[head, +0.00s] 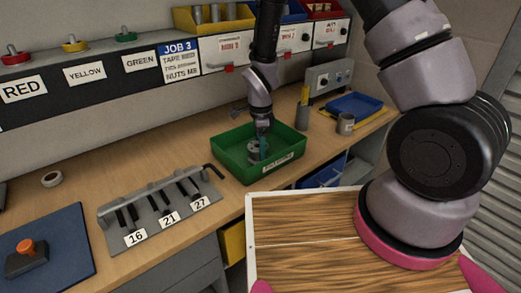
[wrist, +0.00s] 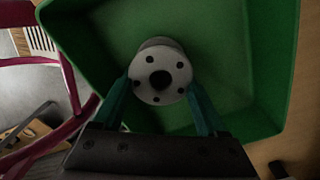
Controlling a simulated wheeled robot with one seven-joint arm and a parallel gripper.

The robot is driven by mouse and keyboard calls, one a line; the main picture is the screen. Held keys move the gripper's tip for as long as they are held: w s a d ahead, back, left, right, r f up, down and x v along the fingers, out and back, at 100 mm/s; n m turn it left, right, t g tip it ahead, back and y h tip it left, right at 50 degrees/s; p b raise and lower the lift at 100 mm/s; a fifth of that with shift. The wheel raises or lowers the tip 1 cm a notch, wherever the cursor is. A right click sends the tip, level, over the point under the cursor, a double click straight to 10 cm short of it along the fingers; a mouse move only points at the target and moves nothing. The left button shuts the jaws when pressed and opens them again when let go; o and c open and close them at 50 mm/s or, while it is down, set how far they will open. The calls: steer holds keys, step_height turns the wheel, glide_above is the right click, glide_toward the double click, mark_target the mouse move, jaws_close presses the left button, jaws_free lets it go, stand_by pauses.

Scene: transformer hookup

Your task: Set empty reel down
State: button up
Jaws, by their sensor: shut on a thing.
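The empty reel (wrist: 160,73) is a pale grey disc with a dark centre hole and several small holes around it. My gripper (wrist: 160,92) has its teal fingers shut on the reel's two sides in the wrist view. In the head view, my gripper (head: 262,148) points down into the green tray (head: 286,164), and the reel (head: 253,152) shows between its fingers inside the walls. I cannot tell whether the reel touches the tray floor. The tray floor around the reel looks bare in the wrist view (wrist: 238,60).
A tool rack (head: 160,207) with labels 16, 21 and 27 stands left of the tray. A grey cup (head: 345,124), a pencil holder (head: 302,115) and a blue tray (head: 354,104) are to the right. Coloured bins (head: 214,20) sit on the shelf behind. A tape roll (head: 51,179) lies far left.

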steer(key=shift+f, duration=0.5)
steer(key=shift+f, duration=0.15)
steer(key=o, duration=1.5)
steer(key=shift+o, duration=0.2)
